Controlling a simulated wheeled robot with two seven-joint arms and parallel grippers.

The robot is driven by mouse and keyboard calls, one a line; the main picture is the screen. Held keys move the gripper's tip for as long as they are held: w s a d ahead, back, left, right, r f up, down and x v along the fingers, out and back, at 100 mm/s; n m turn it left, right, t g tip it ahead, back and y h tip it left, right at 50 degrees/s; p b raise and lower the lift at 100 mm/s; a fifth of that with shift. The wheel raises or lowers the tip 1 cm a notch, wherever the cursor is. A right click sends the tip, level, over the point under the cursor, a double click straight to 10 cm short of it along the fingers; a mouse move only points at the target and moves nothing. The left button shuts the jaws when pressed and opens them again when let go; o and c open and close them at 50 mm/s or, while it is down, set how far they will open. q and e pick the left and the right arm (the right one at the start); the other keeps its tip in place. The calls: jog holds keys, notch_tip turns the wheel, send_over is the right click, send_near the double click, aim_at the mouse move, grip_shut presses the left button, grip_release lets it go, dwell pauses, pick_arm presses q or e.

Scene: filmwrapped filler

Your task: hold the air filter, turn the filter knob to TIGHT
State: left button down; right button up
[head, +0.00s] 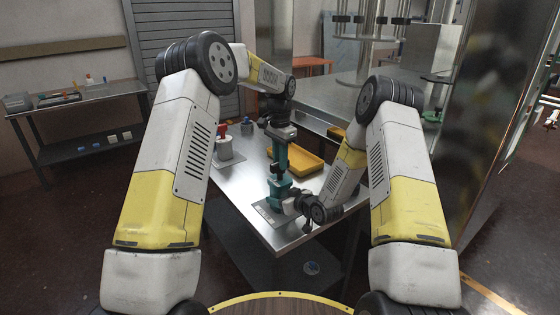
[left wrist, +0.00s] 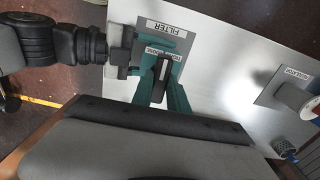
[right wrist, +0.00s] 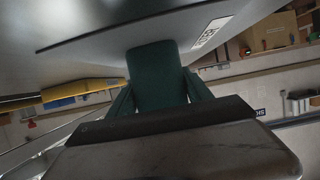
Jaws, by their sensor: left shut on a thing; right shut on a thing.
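The teal air filter (head: 279,190) stands at the near end of the metal table, beside its label plate. In the left wrist view a plate reading FILTER (left wrist: 168,32) lies by it. My left gripper (head: 279,164) reaches down from above. It is shut on the dark, narrow filter knob (left wrist: 161,78), which lies between its teal fingers. My right gripper (head: 291,203) comes in low from the right. It is shut on the filter's broad teal body (right wrist: 154,72).
A yellow tray (head: 301,163) lies on the table behind and right of the filter. A regulator (head: 224,148) with a red top stands to the left. A side table (head: 95,93) with small items is at the far left. The table between the regulator and filter is clear.

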pick_arm(q)
jog(key=m, duration=0.4)
jog(key=shift+m, duration=0.3)
jog(key=m, duration=0.4)
jog(key=shift+m, duration=0.3)
jog(key=c, duration=1.3)
grip_release()
notch_tip(320, 180, up, 12)
jog(key=shift+r, duration=0.1)
